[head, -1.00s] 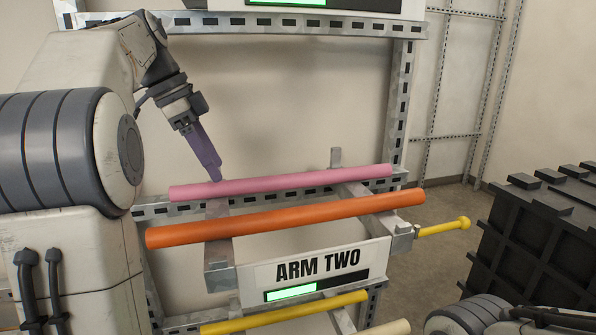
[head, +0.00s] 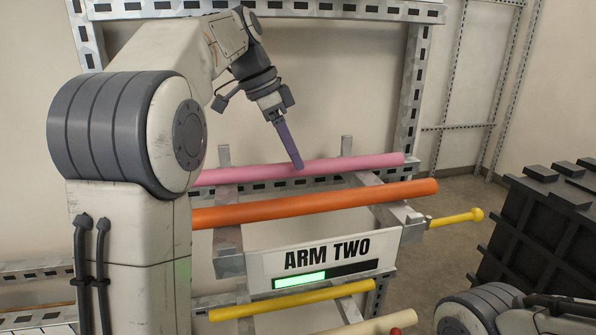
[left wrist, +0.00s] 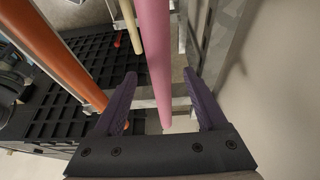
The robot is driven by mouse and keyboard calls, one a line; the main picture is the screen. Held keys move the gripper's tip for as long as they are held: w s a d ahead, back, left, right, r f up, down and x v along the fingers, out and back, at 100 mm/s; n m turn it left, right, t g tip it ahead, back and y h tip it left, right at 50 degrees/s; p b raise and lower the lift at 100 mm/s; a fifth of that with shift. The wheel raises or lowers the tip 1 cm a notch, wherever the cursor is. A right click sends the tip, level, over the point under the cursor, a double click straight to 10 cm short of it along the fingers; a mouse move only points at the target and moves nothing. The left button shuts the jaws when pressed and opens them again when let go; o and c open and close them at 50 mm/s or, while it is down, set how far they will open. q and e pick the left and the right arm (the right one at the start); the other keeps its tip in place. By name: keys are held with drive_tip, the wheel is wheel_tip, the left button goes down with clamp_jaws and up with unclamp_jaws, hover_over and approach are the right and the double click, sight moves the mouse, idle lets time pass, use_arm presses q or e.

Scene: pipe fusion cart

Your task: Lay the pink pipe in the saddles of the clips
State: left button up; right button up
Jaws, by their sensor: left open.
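The pink pipe (head: 350,164) lies across the rear of two metal rack arms, behind the orange pipe. My left gripper (head: 297,160) points down at about the middle of the pink pipe. In the left wrist view, its purple fingers (left wrist: 160,76) are open, with the pink pipe (left wrist: 155,50) running between them and a gap on each side. I cannot make out the clips or their saddles. My right gripper is not in view.
The orange pipe (head: 330,204) lies parallel in front, close to the pink one. A yellow rod (head: 455,217) sticks out at the right. Below the ARM TWO sign (head: 327,255) lies a yellow pipe (head: 290,300). A black crate (head: 545,230) stands at right.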

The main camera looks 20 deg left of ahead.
use_arm(q)
drive_tip(key=x, duration=0.2)
drive_tip(key=shift+d+f, duration=0.15)
drive_tip(key=shift+f, duration=0.25)
clamp_jaws()
drive_tip(key=shift+r, duration=0.2)
